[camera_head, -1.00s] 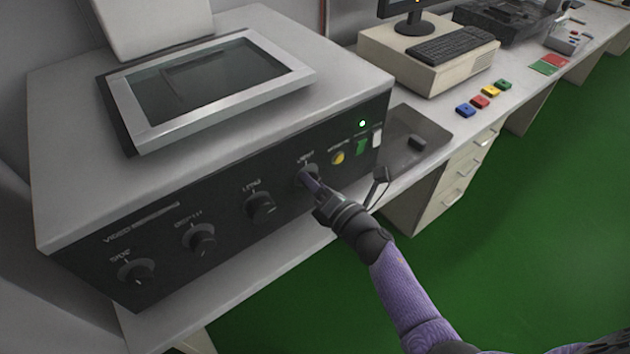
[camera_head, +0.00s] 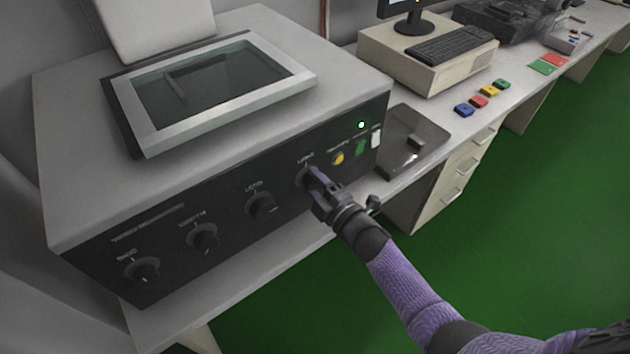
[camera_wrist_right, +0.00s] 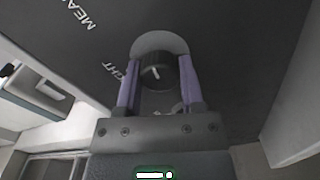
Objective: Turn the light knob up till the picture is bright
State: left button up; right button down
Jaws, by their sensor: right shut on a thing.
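The light knob (camera_wrist_right: 157,72) is the rightmost dark knob on the front panel (camera_head: 230,215) of the grey machine. My right gripper (camera_head: 314,180) is at this knob and mostly hides it in the head view. In the right wrist view its two purple fingers (camera_wrist_right: 160,85) stand on either side of the knob, shut on it. The knob's pale mark shows between the fingers. The picture window (camera_head: 215,90) on top of the machine is greyish and fairly dim, with a darker shape inside. My left gripper is not in view.
Three more knobs sit to the left: the nearest (camera_head: 261,205), a middle one (camera_head: 203,237) and the far left one (camera_head: 142,271). A computer (camera_head: 430,65) stands beyond.

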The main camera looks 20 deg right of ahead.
jog(key=m+p, duration=0.1)
jog(key=m, duration=0.5)
jog(key=shift+m, duration=0.3)
jog(key=m, duration=0.5)
jog(key=shift+m, duration=0.4)
jog(key=shift+f, duration=0.1)
jog(key=shift+c, duration=1.1)
grip_release()
